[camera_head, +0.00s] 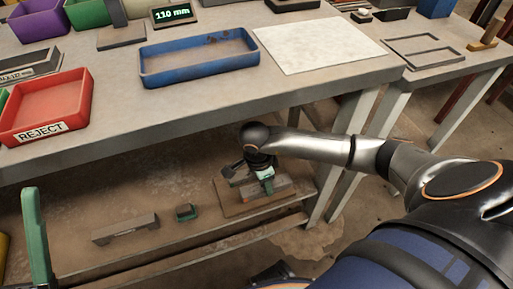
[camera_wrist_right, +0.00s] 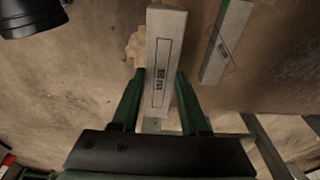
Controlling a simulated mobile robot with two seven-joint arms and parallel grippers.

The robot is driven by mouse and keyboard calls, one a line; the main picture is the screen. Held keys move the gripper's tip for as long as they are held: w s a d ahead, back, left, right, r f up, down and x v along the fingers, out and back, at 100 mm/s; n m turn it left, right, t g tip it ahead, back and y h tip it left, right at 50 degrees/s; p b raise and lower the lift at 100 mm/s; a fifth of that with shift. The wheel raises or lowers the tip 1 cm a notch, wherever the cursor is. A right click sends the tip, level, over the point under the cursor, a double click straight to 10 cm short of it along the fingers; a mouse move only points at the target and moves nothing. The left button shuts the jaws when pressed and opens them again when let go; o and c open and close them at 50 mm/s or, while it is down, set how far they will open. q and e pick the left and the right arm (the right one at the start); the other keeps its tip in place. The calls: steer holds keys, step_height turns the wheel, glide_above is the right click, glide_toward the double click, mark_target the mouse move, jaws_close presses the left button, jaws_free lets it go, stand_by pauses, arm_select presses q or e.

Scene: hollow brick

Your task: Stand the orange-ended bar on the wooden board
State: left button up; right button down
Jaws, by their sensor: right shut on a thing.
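My right gripper (camera_head: 265,180) is down at the lower shelf, below the bench top. In the right wrist view its green fingers (camera_wrist_right: 158,100) are shut on a grey bar (camera_wrist_right: 165,50) with a black printed label. No orange end shows on this bar, so I cannot tell whether it is the orange-ended one. In the head view a flat brown board (camera_head: 236,209) lies on the shelf under the gripper. The gripper partly hides the board and what is on it.
A second bar (camera_wrist_right: 226,42) shows in the wrist view. Above, the bench top carries a blue tray (camera_head: 200,58) and a red reject bin (camera_head: 45,105).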

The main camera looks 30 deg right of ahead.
mark_target(257, 183)
steer(key=w+f, duration=0.1)
steer(key=w+f+b, duration=0.1)
steer(key=f, duration=0.1)
steer(key=w+f, duration=0.1)
steer(key=shift+w+a+f+b, duration=0.2)
steer(key=shift+w+f+b, duration=0.05)
steer(key=shift+b, duration=0.15)
arm_select(q)
steer(key=shift+w+d+f+b, duration=0.15)
steer(key=shift+f+b, duration=0.15)
steer(key=shift+f, duration=0.75)
steer(key=shift+d+f+b, duration=0.1)
steer(key=shift+f+b, duration=0.2)
steer(key=shift+f, duration=0.75)
arm_select(e)
steer(key=shift+w+f, duration=0.1)
steer(key=shift+f, duration=1.45)
steer(key=shift+f, duration=0.15)
steer(key=shift+c, duration=2.1)
jaws_free()
arm_select(q)
steer(key=shift+f, duration=0.1)
